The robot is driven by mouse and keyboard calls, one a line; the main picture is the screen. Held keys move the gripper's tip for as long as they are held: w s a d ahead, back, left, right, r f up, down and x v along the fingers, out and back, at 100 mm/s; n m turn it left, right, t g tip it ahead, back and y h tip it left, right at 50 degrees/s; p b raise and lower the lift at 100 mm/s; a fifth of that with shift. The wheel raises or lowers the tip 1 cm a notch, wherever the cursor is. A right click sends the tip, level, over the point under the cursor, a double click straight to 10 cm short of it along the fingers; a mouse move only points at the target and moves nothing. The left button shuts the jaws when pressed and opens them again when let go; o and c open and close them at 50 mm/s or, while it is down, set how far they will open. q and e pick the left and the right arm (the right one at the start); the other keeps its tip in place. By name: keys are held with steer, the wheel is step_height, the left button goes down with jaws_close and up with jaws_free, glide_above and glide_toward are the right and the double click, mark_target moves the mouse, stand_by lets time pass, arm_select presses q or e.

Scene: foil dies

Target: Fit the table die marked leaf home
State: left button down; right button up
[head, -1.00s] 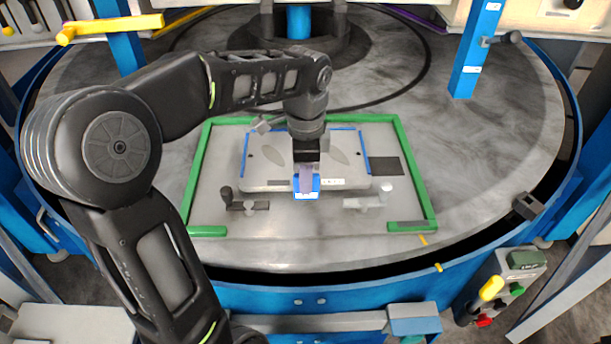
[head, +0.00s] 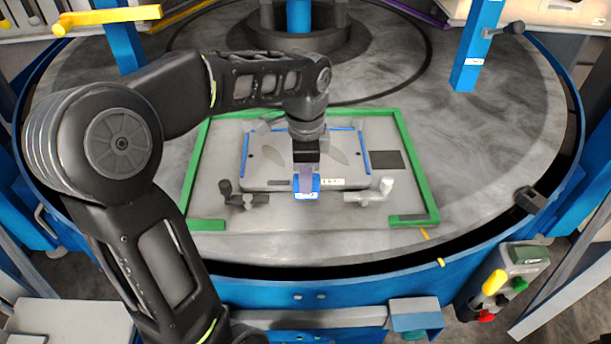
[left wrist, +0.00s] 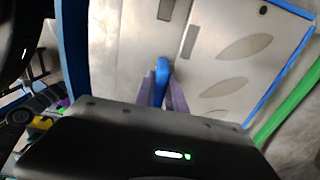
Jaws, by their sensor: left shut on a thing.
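In the left wrist view my left gripper (left wrist: 163,88) has both fingers against the blue tab (left wrist: 163,68), and the die (left wrist: 215,65) reaches to the upper right. My arm hides part of the die's back middle. Whether the die touches the surface below is unclear. My right gripper is not in view.
A dark grey clamp (head: 243,200) and a light grey clamp (head: 370,196) stand before the die's front corners. A dark square (head: 387,160) lies right of it. Blue posts (head: 476,50) rise behind.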

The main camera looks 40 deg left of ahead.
arm_select(q)
steer(key=shift+f, duration=0.15)
steer(key=c, duration=1.3)
jaws_free()
steer(key=shift+s+f, duration=0.1)
steer(key=shift+f, duration=0.05)
step_height(320, 180, up, 8)
steer(key=shift+r, duration=0.1)
